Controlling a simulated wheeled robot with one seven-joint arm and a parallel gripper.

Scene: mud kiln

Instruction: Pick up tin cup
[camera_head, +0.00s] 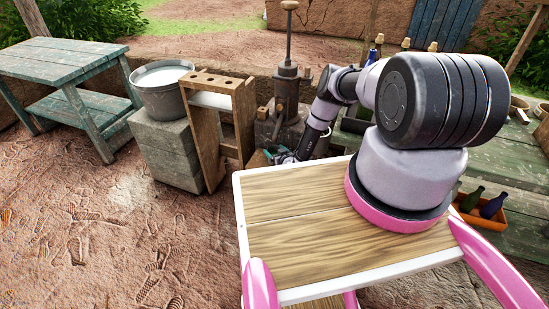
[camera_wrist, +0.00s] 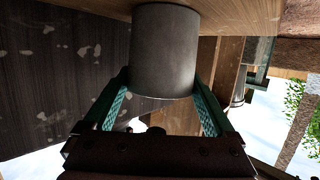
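The tin cup (camera_wrist: 164,50) is a plain grey cylinder at the top middle of the wrist view, which looks upside down. Its far end meets a wooden surface (camera_wrist: 235,14). The teal fingers of my gripper (camera_wrist: 161,80) stand wide apart, one on each side of the cup. No clear gap shows at the fingertips, and I cannot tell whether they touch it. In the head view my gripper (camera_head: 281,156) is low behind the near table, beside the wooden rack. I cannot make out the cup there.
A slotted wooden rack (camera_head: 199,120) and a grey block (camera_head: 167,150) bearing a metal bucket (camera_head: 163,92) stand left of my gripper. A dark metal press (camera_head: 287,90) is just behind. Open dirt ground lies left.

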